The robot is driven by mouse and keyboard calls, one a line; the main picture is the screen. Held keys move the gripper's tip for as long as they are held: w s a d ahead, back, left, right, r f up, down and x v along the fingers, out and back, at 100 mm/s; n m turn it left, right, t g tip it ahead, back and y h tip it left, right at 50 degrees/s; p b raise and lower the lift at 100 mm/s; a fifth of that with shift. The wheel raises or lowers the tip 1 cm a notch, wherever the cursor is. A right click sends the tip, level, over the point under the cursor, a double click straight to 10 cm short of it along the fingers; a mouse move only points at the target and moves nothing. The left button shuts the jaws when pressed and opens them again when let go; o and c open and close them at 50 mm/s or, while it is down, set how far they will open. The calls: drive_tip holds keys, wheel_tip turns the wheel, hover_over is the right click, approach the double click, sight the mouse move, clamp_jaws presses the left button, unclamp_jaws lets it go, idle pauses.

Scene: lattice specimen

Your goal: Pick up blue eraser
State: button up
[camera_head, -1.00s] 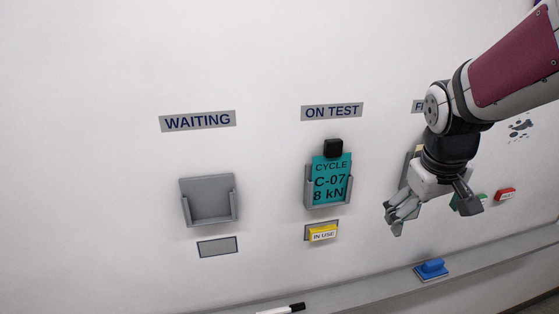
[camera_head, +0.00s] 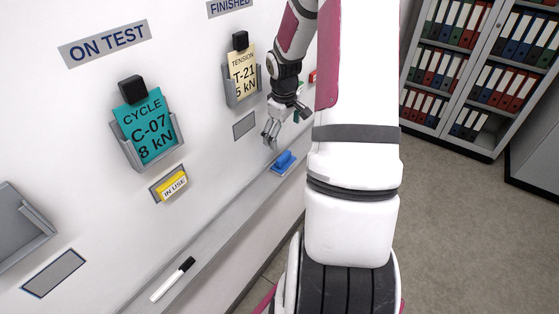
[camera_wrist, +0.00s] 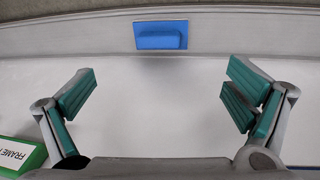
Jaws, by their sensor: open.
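The blue eraser (camera_head: 284,161) lies on the narrow ledge along the bottom of the whiteboard in the head view. In the wrist view the blue eraser (camera_wrist: 160,35) sits at the top centre, beyond the fingertips and centred between them. My gripper (camera_head: 277,136) hangs just above and a little left of the eraser in the head view, near the board. In the wrist view my gripper (camera_wrist: 160,85) has its teal-padded fingers spread wide, with nothing between them. The eraser is fully visible and apart from the fingers.
The grey ledge (camera_head: 228,229) runs along the board, with a marker (camera_head: 172,279) farther left. Card holders with a teal card (camera_head: 150,125) and a cream card (camera_head: 242,75) stick out from the board. A green magnet (camera_wrist: 22,155) is at lower left in the wrist view. Binder shelves (camera_head: 490,60) stand right.

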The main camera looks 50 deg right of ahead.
sight(282, 157)
drive_tip(key=f, duration=0.5)
drive_tip(key=d+f, duration=0.1)
drive_tip(key=f, duration=0.1)
drive_tip(key=shift+w+f, duration=0.4)
drive_tip(key=shift+w+d+f, duration=0.1)
drive_tip(key=shift+w+f, duration=0.1)
drive_tip(key=shift+f, duration=1.15)
drive_tip(key=shift+w+f, duration=0.2)
drive_tip(key=shift+f, duration=1.1)
drive_tip(key=c, duration=1.3)
